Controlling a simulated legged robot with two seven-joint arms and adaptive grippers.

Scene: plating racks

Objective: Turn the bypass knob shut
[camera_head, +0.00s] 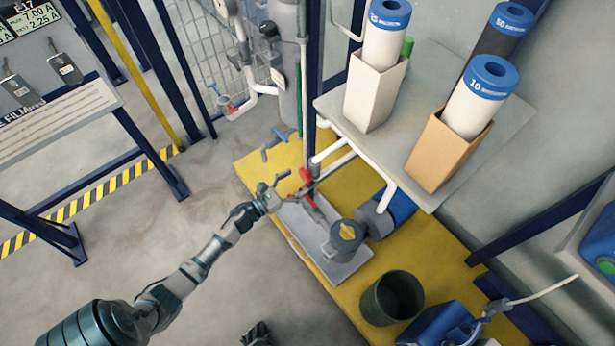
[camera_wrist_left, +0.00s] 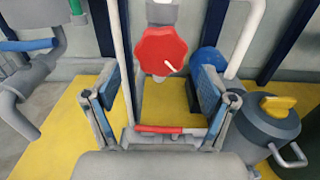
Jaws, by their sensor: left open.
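A red eight-sided knob (camera_wrist_left: 160,50), with a small white mark on its face, sits below a grey fitting in the left wrist view. It also shows as a small red spot in the head view (camera_head: 305,175). My left gripper (camera_head: 287,188) is open, close to the knob on its left side in the head view. In the left wrist view its two blue-padded fingers stand apart, with the knob centred beyond them; they do not appear to touch it. A red-handled bar (camera_wrist_left: 158,129) lies lower, between the fingers in that view.
A grey pump-like housing with a yellow cap (camera_head: 345,235) stands right of the gripper. White pipes (camera_head: 330,150) run under a shelf (camera_head: 440,60) of cartridges. A dark bucket (camera_head: 392,298) stands on the yellow floor. Open grey floor (camera_head: 130,215) lies left.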

